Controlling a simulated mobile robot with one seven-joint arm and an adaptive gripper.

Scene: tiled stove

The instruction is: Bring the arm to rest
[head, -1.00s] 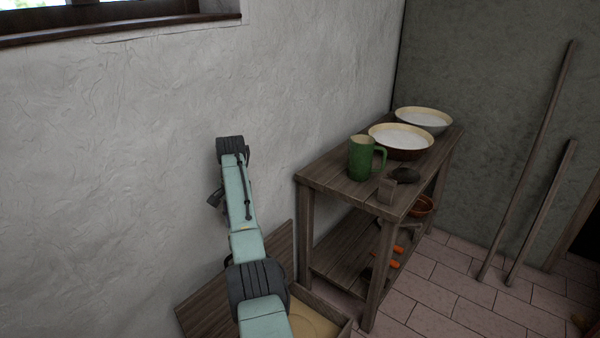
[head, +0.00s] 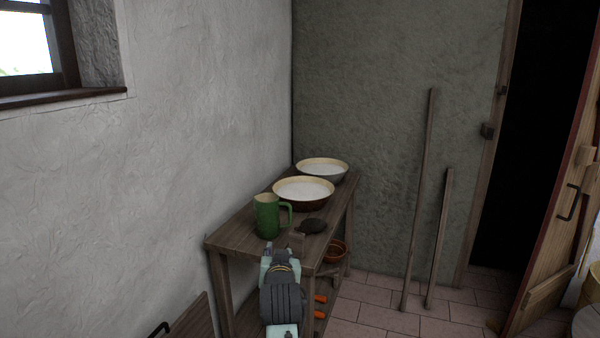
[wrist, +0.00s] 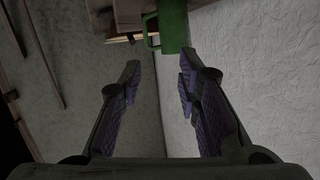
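My arm (head: 282,300) reaches forward in the lower middle of the head view, in front of the wooden side table (head: 232,238). My gripper (wrist: 160,72) is open in the wrist view, its two purple-padded fingers wide apart with nothing between them. A green mug (head: 267,216) stands upright on the table just beyond the arm's end. The mug also shows at the top of the wrist view (wrist: 174,28), beyond the fingertips and apart from them.
Two wide bowls, a nearer one (head: 303,193) and a farther one (head: 322,168), and a dark object (head: 311,226) are on the table. Poles (head: 420,200) lean on the back wall. An open door (head: 560,220) stands at right; tiled floor lies clear before it.

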